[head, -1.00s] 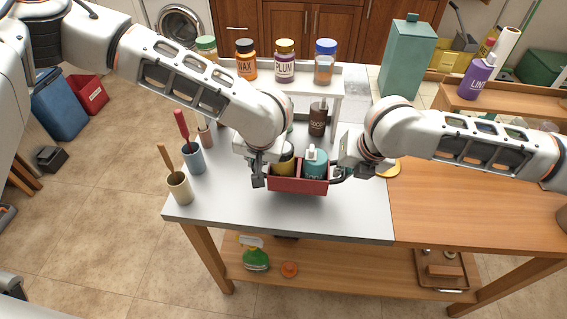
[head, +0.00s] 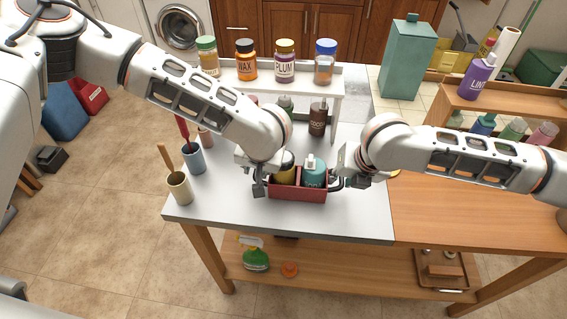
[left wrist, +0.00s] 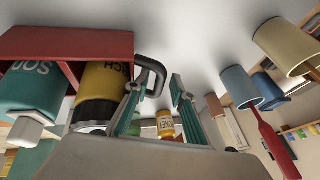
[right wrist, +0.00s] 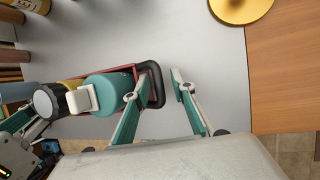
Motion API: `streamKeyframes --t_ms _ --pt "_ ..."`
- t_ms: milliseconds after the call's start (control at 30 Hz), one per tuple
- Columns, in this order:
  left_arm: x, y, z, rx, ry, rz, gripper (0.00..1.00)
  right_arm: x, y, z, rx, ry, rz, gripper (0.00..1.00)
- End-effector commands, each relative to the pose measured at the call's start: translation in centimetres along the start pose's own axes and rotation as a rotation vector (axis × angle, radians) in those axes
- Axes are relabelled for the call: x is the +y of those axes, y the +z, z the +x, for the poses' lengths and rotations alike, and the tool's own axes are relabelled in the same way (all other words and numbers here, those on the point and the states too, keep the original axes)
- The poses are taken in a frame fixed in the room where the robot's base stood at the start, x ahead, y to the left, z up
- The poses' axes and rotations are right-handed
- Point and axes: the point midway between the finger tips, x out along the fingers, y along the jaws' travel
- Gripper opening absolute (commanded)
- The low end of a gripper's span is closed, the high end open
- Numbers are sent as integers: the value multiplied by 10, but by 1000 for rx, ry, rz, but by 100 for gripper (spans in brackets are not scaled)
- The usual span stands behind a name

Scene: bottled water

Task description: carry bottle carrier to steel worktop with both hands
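The red bottle carrier (head: 298,196) is over the front middle of the pale grey worktop (head: 230,210); a gap beneath it cannot be judged. It holds a yellow bottle with a black cap (left wrist: 102,90) and a teal bottle with a white cap (right wrist: 108,92). It has a dark loop handle at each end. My left gripper (head: 262,188) is at the left handle, with fingers (left wrist: 162,78) apart on either side of its bar. My right gripper (head: 346,184) is at the right handle, with fingers (right wrist: 162,76) also apart around its bar.
Cups with brushes (head: 180,188) stand on the worktop's left edge. A white riser (head: 336,85) with several jars is behind, with a brown bottle (head: 317,120) in front of it. A wooden worktop (head: 450,205) adjoins on the right. The grey front strip is clear.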

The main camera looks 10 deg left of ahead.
Motion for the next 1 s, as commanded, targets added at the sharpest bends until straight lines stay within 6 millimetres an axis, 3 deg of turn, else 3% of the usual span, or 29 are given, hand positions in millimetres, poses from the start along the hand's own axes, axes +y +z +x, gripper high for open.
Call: streamKeyframes --t_ms 367,800,1000 --pt "2 0 -6 1 5 1 25 2 0 -1 1 4 -1 25" --pt "1 -1 -64 3 3 1 25 2 -1 -1 1 5 -1 25" --pt "0 0 -78 0 2 0 25 2 0 -1 1 5 -1 25"
